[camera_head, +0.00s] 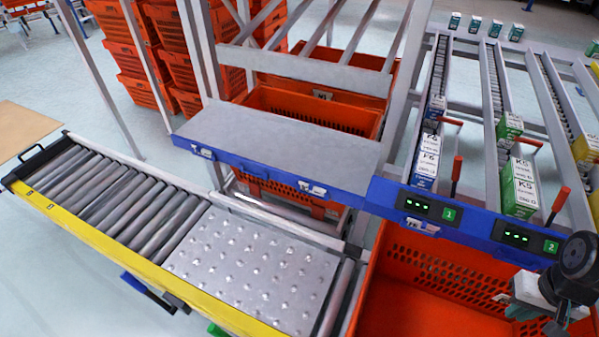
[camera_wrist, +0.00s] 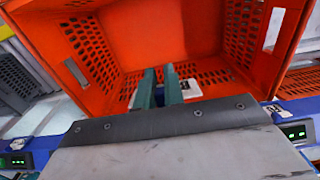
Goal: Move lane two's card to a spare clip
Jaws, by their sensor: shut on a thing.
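My gripper (camera_head: 540,317) is at the lower right of the head view, in front of the blue rail by the display numbered 2 (camera_head: 525,238). In the wrist view its two teal fingers (camera_wrist: 160,86) are close together, over the inside of an orange tote. A white card (camera_wrist: 187,88) with a dark mark shows at the fingertips, partly hidden by them; the jaws are shut on it. Other cards sit on the blue rail (camera_head: 260,170): one below display 1 (camera_head: 422,227) and two along the left part, one (camera_head: 312,189) nearer and one (camera_head: 203,152) farther.
An orange tote (camera_head: 400,300) stands below the rail under my gripper. Flow lanes hold blue-white boxes (camera_head: 426,160) and green-white boxes (camera_head: 518,190); red levers (camera_head: 457,168) stick up beside them. A roller conveyor (camera_head: 100,200) with a ball plate runs at left.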

